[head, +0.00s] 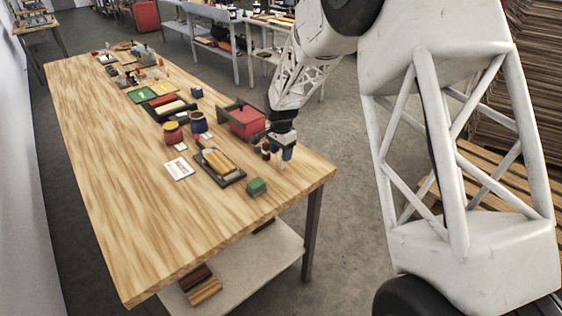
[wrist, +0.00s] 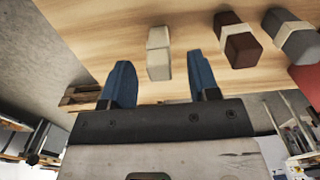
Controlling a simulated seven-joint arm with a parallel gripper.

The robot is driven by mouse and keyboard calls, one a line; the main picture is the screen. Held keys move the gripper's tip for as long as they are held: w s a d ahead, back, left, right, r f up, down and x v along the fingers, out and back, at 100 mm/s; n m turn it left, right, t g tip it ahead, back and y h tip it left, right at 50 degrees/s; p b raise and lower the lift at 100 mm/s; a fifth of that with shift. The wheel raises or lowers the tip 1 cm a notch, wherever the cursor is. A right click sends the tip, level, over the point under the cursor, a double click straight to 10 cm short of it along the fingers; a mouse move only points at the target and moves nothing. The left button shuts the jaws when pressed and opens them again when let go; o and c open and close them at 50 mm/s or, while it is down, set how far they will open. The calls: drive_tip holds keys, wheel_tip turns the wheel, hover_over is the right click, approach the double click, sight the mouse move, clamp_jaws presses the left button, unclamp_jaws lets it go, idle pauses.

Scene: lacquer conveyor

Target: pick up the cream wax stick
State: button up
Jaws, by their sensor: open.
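The cream wax stick (wrist: 159,66) shows in the wrist view, standing out from the wooden table top with a pale band around it. My gripper (wrist: 159,58) is open, with one blue finger on each side of the stick and a gap to both. The stick looks free, not clamped. In the head view my gripper (head: 281,153) points down close to the table's right edge. There the cream stick is mostly hidden by the fingers and hard to make out.
A dark red stick (wrist: 239,47) and a grey stick (wrist: 296,42), both banded, stand to the right in the wrist view. A red box (head: 246,122), a tray (head: 239,178) and a green block (head: 256,187) are close by. The table's near left is bare.

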drive_tip(key=shift+f, duration=1.5)
drive_tip(key=c, duration=1)
drive_tip(key=shift+r, duration=0.15)
drive_tip(key=shift+r, duration=0.85)
drive_tip(key=shift+s+d+r, duration=0.1)
drive_tip(key=shift+s+r, duration=0.1)
drive_tip(key=shift+r, duration=0.7)
drive_tip(key=s+d, duration=0.1)
drive_tip(key=s, duration=0.4)
drive_tip(key=s+d+r, duration=0.1)
drive_tip(key=s+d, duration=0.1)
drive_tip(key=s, duration=0.3)
drive_tip(key=s+d, duration=0.1)
drive_tip(key=s, duration=0.4)
drive_tip(key=shift+d+r, duration=0.15)
drive_tip(key=shift+d, duration=0.1)
